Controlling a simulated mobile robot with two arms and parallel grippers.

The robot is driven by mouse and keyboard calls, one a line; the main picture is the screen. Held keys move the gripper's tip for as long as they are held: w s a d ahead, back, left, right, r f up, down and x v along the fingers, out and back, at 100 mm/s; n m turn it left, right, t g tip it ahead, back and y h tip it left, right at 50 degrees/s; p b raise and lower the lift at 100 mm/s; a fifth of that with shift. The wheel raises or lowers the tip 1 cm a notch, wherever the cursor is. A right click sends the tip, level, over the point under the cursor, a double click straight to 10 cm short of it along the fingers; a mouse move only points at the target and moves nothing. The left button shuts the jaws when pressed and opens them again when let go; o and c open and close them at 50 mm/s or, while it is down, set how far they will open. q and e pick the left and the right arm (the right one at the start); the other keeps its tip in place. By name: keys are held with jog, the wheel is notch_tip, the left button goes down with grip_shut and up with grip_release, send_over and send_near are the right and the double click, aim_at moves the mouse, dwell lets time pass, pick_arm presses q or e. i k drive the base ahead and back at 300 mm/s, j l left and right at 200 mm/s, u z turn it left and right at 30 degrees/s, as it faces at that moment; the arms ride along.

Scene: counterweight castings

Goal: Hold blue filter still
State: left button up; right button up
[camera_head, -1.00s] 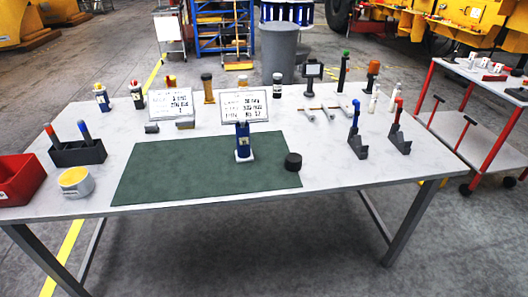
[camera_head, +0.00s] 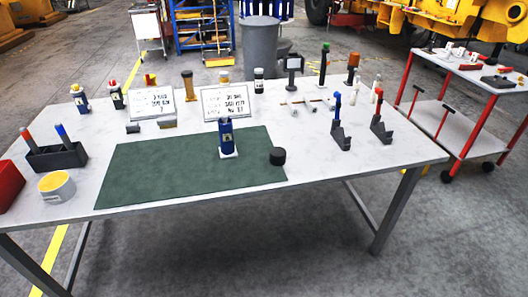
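A blue filter (camera_head: 227,138) with a white base stands upright on the green mat (camera_head: 150,173), near the mat's right side. A white sign with printed lines (camera_head: 226,102) stands right behind it and its lower edge meets the filter's top in the picture. A short black cylinder (camera_head: 277,156) sits to the filter's right at the mat's edge. Neither of my grippers is in view, and nothing is seen touching the filter.
The white table (camera_head: 350,170) also bears a second sign (camera_head: 151,104), several bottles at the back, a dark holder with two markers (camera_head: 56,155), a yellow-topped tub (camera_head: 57,187) and a red bin (camera_head: 9,184) at left. A red-framed cart (camera_head: 460,110) stands beyond.

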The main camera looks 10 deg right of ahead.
aim_at(228, 150)
jog(key=i+j+z, duration=0.25)
jog(key=i+j, duration=0.2)
jog(key=i+j+z, duration=0.3)
jog(key=i+j, duration=0.1)
jog(key=j, duration=0.1)
